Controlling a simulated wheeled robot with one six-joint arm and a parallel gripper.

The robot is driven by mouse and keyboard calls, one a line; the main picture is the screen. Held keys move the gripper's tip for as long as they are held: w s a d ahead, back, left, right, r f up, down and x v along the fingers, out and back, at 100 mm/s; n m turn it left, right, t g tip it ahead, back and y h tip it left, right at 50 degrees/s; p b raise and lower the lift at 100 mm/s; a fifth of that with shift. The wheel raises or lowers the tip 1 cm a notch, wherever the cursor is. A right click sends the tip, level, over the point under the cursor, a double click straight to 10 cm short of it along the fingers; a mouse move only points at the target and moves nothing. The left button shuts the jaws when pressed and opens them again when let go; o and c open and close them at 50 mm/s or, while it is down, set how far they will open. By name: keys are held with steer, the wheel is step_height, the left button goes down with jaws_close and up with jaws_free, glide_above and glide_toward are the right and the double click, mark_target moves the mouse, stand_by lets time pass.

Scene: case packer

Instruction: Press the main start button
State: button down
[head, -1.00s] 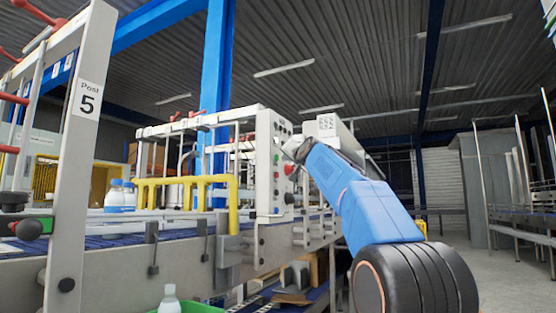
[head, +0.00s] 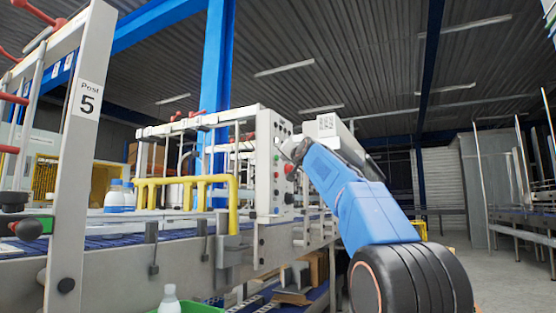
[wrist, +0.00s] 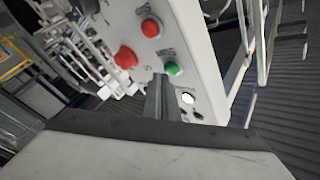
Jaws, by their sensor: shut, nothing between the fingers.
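The control panel (head: 263,165) is the light end face of the machine, with buttons down its edge. In the wrist view the panel (wrist: 194,40) carries a red button (wrist: 150,27), a larger red button (wrist: 126,57), a green button (wrist: 172,69) and a white button (wrist: 188,98). Their labels are too blurred to read. My gripper (wrist: 157,92) is shut and empty, its fingertips close to the panel beside the green button. I cannot tell whether they touch it. In the head view my gripper (head: 296,152) is small beside the panel.
A yellow rail (head: 185,182) and the conveyor (head: 120,255) run left of the panel. A post marked 5 (head: 85,120) stands at the left. Open floor (head: 500,275) lies at the right.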

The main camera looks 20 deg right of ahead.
steer(key=shift+w+a, duration=0.35)
steer(key=shift+w, duration=0.05)
stand_by(0.9)
steer(key=shift+s+d, duration=0.15)
stand_by(0.3)
steer(key=shift+s+d, duration=0.4)
steer(key=shift+s, duration=0.2)
steer(key=shift+s+d, duration=0.8)
steer(key=shift+s, duration=0.2)
steer(key=shift+s+d, duration=0.8)
steer(key=shift+s, duration=0.2)
